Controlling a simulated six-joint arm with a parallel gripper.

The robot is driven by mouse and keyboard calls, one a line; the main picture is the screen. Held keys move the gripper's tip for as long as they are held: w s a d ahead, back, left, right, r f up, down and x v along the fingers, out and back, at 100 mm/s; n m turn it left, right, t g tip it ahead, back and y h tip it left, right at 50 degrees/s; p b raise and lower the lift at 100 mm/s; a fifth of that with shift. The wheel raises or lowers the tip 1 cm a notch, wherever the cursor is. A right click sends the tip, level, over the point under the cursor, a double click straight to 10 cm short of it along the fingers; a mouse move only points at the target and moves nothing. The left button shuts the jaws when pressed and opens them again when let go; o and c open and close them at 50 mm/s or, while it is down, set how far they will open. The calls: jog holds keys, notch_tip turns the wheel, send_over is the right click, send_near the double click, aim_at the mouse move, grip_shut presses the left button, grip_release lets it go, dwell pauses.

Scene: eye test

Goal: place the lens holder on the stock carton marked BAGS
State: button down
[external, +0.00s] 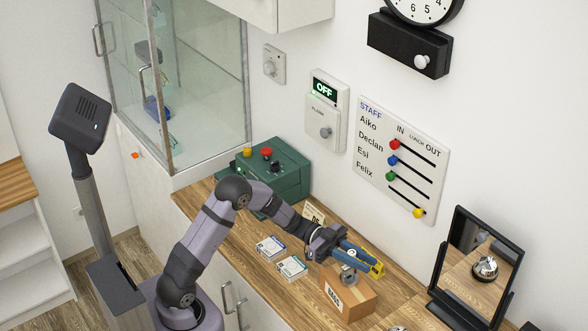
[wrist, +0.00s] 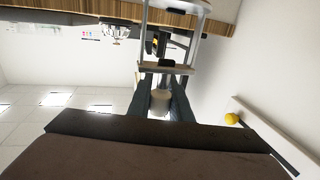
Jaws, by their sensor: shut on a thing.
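The stock carton marked BAGS (external: 359,302) is a brown box on the wooden counter, with its label on the left face. My gripper (external: 358,256) has blue fingers and reaches over the carton from the left. A small grey piece, seemingly the lens holder (external: 348,276), shows under the fingers at the carton's top. In the wrist view a pale cylindrical part of it (wrist: 160,102) sits between the dark fingers (wrist: 161,92), which are shut on it. I cannot tell whether its underside touches the carton.
A yellow item (external: 376,268) stands close behind the fingers. Two small white-and-blue boxes (external: 281,258) lie left of the carton. A green case (external: 275,172) stands at the counter's far end. A black-framed mirror (external: 478,262) stands at the right. The in/out board (external: 403,160) hangs on the wall.

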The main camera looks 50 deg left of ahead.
jog(key=shift+f, duration=0.8)
jog(key=shift+f, duration=0.2)
jog(key=c, duration=1.6)
grip_release()
jog(key=shift+r, duration=0.15)
jog(key=b+v, duration=0.2)
jog(key=v, duration=1)
jog(key=shift+r, duration=0.15)
